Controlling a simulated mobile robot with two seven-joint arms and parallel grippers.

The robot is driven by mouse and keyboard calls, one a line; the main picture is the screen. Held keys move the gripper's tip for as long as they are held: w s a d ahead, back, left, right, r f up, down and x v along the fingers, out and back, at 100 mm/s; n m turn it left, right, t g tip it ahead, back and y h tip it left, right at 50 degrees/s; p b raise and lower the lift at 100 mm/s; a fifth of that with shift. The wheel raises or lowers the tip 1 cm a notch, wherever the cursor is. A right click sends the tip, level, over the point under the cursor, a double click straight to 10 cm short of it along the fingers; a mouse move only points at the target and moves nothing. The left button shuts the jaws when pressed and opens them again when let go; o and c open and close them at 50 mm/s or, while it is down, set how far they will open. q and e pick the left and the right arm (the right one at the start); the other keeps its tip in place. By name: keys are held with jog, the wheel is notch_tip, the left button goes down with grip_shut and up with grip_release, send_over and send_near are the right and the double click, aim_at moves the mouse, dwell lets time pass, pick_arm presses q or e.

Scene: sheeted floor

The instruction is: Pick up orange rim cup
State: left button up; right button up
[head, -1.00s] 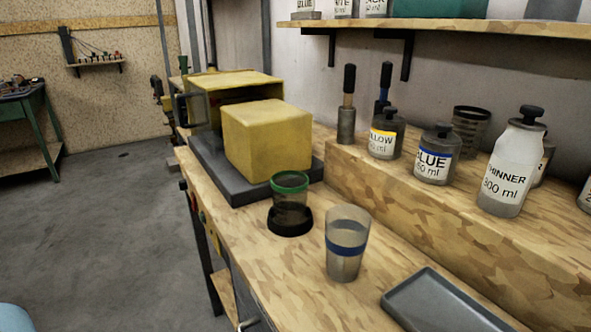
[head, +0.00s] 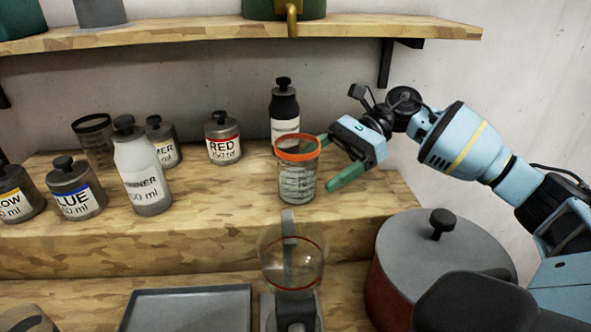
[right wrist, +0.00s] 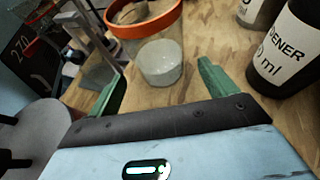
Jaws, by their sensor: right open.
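The clear cup with the orange rim (head: 297,180) stands upright on the raised wooden step in the head view, with printed marks on its side. In the right wrist view the orange rim cup (right wrist: 143,24) is ahead of the jaws, its round base seen between the fingers' directions. My right gripper (head: 328,163) is open and empty, its two green fingers at the right side of the cup; it also shows in the right wrist view (right wrist: 161,74). I cannot tell whether a finger touches the cup. My left gripper is not in view.
A black-topped bottle (head: 284,112) stands close behind the cup. A RED jar (head: 223,140) and a THINNER bottle (head: 143,178) are to the left. A large lidded pot (head: 440,255), a clear round vessel on a stand (head: 291,262) and a grey tray (head: 190,308) are in front.

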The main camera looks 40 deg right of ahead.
aim_at(283, 192)
jog(key=shift+w+a+f, duration=0.1)
jog(key=shift+a, duration=0.25)
jog(key=p+x, duration=0.1)
jog(key=x, duration=0.3)
jog(key=shift+a+p, duration=0.35)
jog(key=shift+p, duration=0.05)
jog(key=shift+a, duration=0.2)
jog(key=shift+f, duration=0.15)
jog(key=c, duration=0.5)
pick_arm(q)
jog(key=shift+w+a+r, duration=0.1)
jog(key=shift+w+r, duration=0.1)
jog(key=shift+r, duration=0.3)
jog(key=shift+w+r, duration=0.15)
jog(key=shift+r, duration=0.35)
pick_arm(e)
jog(key=c, duration=0.6)
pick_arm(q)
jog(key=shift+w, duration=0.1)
